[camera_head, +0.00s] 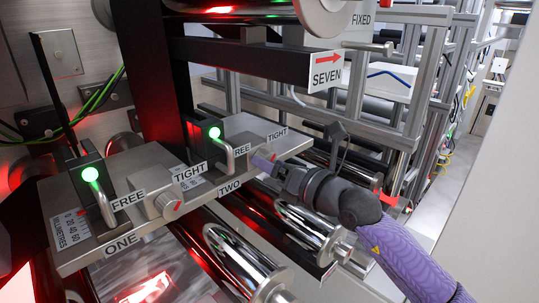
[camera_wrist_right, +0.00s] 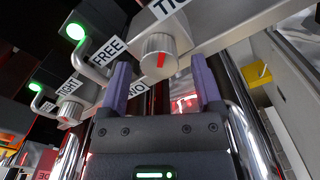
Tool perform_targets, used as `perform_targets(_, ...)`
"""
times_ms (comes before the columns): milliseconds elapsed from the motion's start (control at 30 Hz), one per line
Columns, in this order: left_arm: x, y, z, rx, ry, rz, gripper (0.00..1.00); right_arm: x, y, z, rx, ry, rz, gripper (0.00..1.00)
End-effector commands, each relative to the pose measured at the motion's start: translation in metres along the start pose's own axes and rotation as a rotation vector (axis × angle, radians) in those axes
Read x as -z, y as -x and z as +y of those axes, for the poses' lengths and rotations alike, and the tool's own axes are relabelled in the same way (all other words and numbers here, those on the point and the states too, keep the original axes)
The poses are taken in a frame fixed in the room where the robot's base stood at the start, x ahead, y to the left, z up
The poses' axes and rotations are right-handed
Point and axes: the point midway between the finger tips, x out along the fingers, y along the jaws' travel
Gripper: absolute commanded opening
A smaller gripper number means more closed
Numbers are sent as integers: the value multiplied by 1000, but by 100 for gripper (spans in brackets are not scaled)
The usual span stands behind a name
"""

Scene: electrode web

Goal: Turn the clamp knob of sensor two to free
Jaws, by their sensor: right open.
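The clamp knob of sensor two (camera_wrist_right: 154,46) is a round grey knob with a red mark, between a FREE label (camera_wrist_right: 109,47) and a partly cut-off TIGHT label (camera_wrist_right: 168,7) in the right wrist view. My right gripper (camera_wrist_right: 160,62) is open, its two purple fingers apart, with the knob ahead in the gap between them. I cannot tell whether they touch it. In the head view my right gripper (camera_head: 263,161) is at the sensor two end of the grey bar and covers that knob. My left gripper is not in view.
The grey bar (camera_head: 142,228) also carries sensor one's knob (camera_head: 167,206). Bent metal handles (camera_head: 228,157) and green-lit black blocks stand close by. Shiny rollers (camera_head: 240,262) lie below the bar. A black beam marked SEVEN (camera_head: 250,60) runs above.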

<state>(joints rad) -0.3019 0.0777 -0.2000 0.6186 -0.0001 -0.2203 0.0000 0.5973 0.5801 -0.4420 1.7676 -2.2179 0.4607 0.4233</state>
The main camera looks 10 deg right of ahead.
Motion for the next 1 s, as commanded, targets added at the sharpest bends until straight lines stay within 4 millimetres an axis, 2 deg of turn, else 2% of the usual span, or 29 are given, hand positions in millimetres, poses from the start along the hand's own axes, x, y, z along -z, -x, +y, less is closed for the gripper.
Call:
perform_targets(100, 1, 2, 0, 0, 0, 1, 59, 0, -9, 0, 1, 1, 1, 84)
perform_targets(367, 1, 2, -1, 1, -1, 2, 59, 0, -10, 0, 0, 1, 0, 84)
perform_targets(700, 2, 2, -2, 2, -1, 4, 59, 0, -10, 0, 1, 1, 0, 12)
perform_targets(767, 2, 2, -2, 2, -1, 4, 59, 0, -10, 0, 1, 1, 1, 0)
perform_targets(1000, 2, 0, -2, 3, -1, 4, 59, 1, -10, -1, 1, 15, 1, 0)
